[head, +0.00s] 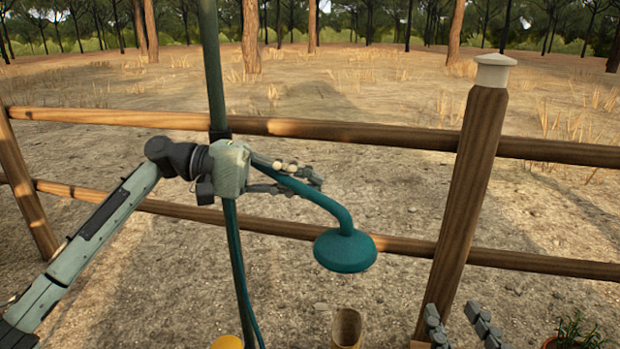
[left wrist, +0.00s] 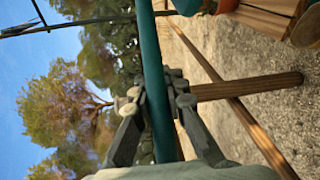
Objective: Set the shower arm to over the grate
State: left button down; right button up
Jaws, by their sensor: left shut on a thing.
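The teal shower arm (head: 327,203) runs out from the dark green upright pole (head: 214,70) and bends down to a round shower head (head: 345,252), which hangs to the right of the pole. My left gripper (head: 292,179) is shut on the shower arm, between the pole and the bend. In the left wrist view the arm (left wrist: 153,60) passes between the fingers of this gripper (left wrist: 155,97). My right gripper (head: 461,322) shows only its fingers at the bottom right edge; they are apart and nothing is between them. I do not see the grate in either view.
A wooden rail fence (head: 370,133) with a thick capped post (head: 470,180) stands behind. A potted plant (head: 578,333), a tan hollow container (head: 347,328) and a yellow object (head: 227,342) show at the bottom edge. A teal hose (head: 241,265) runs down beside the pole.

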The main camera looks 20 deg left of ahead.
pick_arm(q)
jog(key=c, duration=1.5)
grip_release()
jog(key=v, duration=1.2)
